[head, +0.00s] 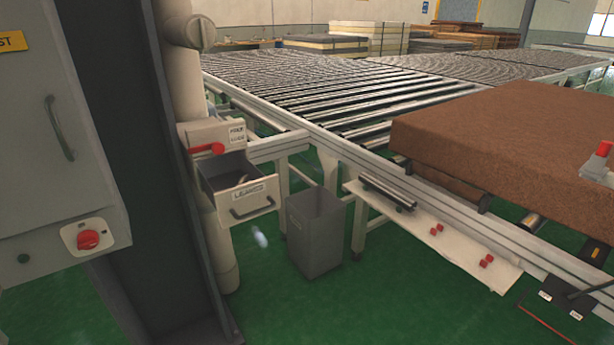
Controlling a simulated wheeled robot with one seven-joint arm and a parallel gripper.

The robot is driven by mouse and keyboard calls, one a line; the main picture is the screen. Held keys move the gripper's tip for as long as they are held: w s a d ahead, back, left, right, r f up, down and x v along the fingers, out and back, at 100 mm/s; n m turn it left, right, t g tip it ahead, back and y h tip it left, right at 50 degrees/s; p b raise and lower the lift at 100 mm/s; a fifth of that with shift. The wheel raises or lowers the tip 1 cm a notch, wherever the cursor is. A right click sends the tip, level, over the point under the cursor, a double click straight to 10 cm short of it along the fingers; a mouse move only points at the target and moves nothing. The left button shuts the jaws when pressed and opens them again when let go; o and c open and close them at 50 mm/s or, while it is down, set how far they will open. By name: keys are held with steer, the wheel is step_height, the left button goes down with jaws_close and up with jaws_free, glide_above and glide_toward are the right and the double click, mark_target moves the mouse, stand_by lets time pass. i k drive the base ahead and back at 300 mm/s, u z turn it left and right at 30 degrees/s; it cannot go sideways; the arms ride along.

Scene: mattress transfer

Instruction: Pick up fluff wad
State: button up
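A small, pale, bluish-white blurred blob (261,237) shows just below the open drawer (237,207), left of the grey bin; it looks like the fluff wad. I cannot tell whether it lies on the green floor or hangs above it. The drawer is pulled out of a beige box on the pipe, has a dark handle and a label, and holds something small and pale that I cannot make out. My gripper is not in view.
A brown mattress (500,140) lies on the rollers at right. A white shelf (430,240) with small red parts juts out along the conveyor. A dark column (125,130) and beige pipe (187,90) stand at left.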

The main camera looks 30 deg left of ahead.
mark_target(244, 179)
steer(key=z, duration=1)
steer(key=k, duration=1.55)
steer(key=u, duration=1.9)
steer(key=i, duration=1)
steer(key=z, duration=0.05)
